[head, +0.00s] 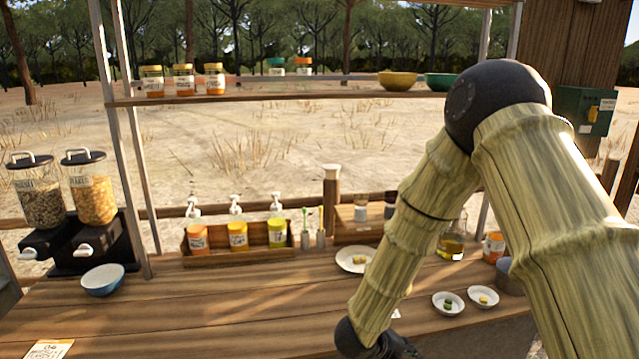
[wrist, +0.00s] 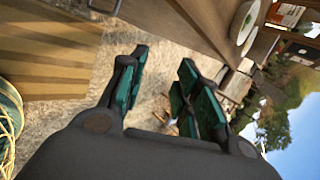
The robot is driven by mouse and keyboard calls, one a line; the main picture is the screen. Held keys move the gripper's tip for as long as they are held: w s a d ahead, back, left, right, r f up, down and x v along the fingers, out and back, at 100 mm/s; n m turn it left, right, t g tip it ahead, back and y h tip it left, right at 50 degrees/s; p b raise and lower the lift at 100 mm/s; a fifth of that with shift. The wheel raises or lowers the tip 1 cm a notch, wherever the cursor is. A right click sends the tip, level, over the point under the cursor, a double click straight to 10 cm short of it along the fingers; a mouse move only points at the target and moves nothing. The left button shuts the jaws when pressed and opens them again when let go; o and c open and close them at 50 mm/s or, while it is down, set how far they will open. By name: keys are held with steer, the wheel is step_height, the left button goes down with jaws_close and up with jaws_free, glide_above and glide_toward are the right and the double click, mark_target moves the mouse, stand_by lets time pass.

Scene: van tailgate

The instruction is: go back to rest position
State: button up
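My gripper (wrist: 165,95) shows in the wrist view with its green-padded fingers spread apart and nothing between them. Dry ground shows beyond the fingers. In the head view my bamboo-textured arm reaches down from the right over the counter; its dark wrist is at the bottom edge and the fingers are out of that picture.
The wooden counter (head: 200,320) holds a blue bowl (head: 103,279), two dispensers (head: 90,190), a crate of pump bottles (head: 205,262), a plate (head: 356,258) and two small dishes (head: 448,303). Jars (head: 183,78) and bowls (head: 397,81) stand on the shelf above. The front left counter is mostly clear.

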steer(key=s+d+f+n+y, duration=0.3)
steer(key=s+f+n+y, duration=0.1)
steer(key=s+f+n, duration=1.15)
steer(key=s+f+n+g+y, duration=0.2)
steer(key=s+f+n, duration=0.2)
steer(key=s+n, duration=0.3)
steer(key=s+f+n+g+y, duration=0.1)
steer(key=s+f+n, duration=0.3)
steer(key=s+n, duration=0.4)
steer(key=s+g, duration=0.1)
steer(key=s, duration=0.5)
steer(key=shift+s+a+f+y, duration=0.3)
steer(key=shift+a+f+y, duration=0.05)
steer(key=shift+a+y, duration=0.05)
steer(key=shift+w, duration=0.1)
